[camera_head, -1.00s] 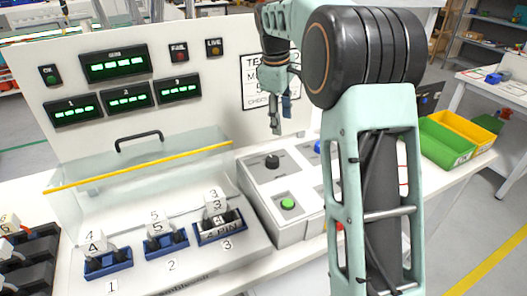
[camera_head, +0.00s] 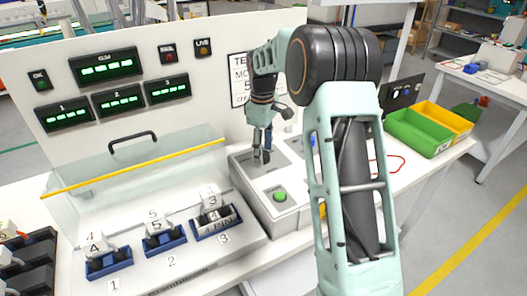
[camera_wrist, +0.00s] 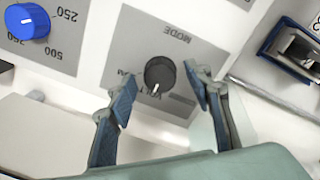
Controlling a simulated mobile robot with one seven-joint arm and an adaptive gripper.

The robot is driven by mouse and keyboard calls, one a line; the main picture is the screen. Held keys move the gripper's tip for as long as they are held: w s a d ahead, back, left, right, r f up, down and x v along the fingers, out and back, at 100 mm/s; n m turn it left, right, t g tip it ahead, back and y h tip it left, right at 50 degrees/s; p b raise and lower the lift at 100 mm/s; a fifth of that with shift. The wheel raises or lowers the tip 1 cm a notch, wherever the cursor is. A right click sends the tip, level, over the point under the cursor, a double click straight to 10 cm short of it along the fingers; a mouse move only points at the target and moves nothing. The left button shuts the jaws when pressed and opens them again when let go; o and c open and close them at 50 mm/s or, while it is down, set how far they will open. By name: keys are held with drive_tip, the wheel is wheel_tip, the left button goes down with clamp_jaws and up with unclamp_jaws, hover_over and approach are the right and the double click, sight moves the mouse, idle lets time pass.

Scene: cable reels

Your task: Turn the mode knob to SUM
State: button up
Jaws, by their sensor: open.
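The mode knob (camera_wrist: 160,74) is black and round, with a white pointer line, on a grey panel marked MODE. In the wrist view the line points down and slightly left. Letters ending in "UM" show left of the knob; other lettering below is partly hidden. My gripper (camera_wrist: 161,80) is open, with one blue-padded finger on each side of the knob and a visible gap at each side. In the head view my gripper (camera_head: 262,152) points down over the back left of the control box (camera_head: 290,218), and its fingers largely hide the knob.
A blue knob (camera_wrist: 28,20) with number marks sits beside the mode panel. A green button (camera_head: 280,196) is in front of it. Green and yellow bins (camera_head: 418,135) are right.

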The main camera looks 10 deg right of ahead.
drive_tip(key=shift+f, duration=0.5)
drive_tip(key=shift+c, duration=0.2)
drive_tip(key=c, duration=1.1)
drive_tip(key=shift+m, duration=0.3)
drive_tip(key=m+p, duration=0.1)
drive_tip(key=m, duration=0.4)
drive_tip(key=shift+m, duration=0.4)
drive_tip(key=m+p, duration=0.1)
drive_tip(key=m, duration=0.4)
drive_tip(key=shift+a, duration=0.1)
drive_tip(key=shift+m, duration=0.3)
